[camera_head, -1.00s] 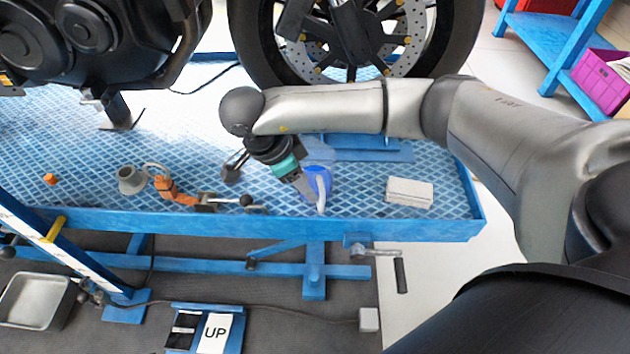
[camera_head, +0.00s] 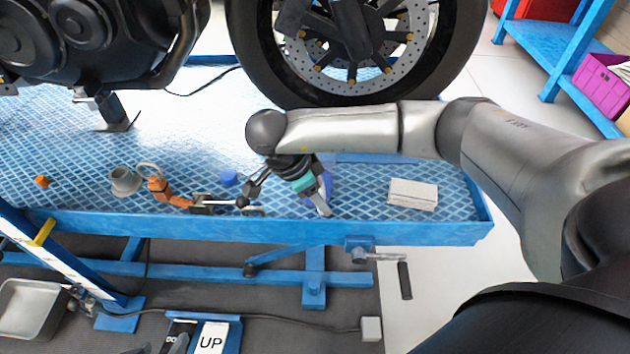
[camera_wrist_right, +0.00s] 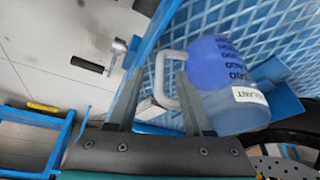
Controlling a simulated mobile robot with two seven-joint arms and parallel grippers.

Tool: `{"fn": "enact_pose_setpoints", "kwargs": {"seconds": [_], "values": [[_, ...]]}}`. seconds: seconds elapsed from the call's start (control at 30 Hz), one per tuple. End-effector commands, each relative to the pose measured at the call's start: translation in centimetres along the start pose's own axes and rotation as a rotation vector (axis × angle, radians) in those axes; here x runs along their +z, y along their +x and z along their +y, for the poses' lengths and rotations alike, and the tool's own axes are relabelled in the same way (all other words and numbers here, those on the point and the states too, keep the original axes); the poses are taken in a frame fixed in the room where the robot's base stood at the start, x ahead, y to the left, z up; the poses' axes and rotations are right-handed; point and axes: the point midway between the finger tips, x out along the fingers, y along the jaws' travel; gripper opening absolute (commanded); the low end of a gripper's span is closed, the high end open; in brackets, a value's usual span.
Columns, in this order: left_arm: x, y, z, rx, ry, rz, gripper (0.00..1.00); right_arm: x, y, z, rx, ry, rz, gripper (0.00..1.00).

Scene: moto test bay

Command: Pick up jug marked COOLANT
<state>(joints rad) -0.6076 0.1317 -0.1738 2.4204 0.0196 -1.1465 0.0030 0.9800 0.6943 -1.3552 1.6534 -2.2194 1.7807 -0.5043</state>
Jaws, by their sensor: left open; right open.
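The jug is translucent with a blue upper part and a white label reading "OOLANT" in the right wrist view (camera_wrist_right: 222,62). It stands on the blue patterned platform. In the head view, only a blue strip of the jug (camera_head: 329,183) shows behind my right gripper (camera_head: 321,200). In the right wrist view, the open fingers of my right gripper (camera_wrist_right: 158,95) are on either side of the jug's pale handle (camera_wrist_right: 163,75); I cannot tell whether they touch it.
The platform's raised front rim (camera_head: 270,227) runs below the jug. A pale box (camera_head: 412,193) lies right of it. A motorcycle wheel (camera_head: 350,95) stands behind.

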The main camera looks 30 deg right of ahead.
Motion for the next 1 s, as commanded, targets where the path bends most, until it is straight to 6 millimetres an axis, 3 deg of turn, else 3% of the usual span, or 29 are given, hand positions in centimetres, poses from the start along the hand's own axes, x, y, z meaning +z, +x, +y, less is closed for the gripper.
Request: {"fn": "enact_pose_setpoints", "kwargs": {"seconds": [0.4,0.83,1.0], "values": [[-0.45,0.39,0.43,0.012,0.001,0.043,0.61,-0.03,0.49,0.01,0.0,0.0,0.001,0.51],[-0.46,0.38,0.42,0.011,0.001,0.043,0.61,-0.02,0.48,0.01,0.0,0.0,0.001,0.03],[-0.46,0.38,0.42,0.011,0.001,0.043,0.61,-0.02,0.47,0.01,0.0,0.0,0.001,0.0]]}}
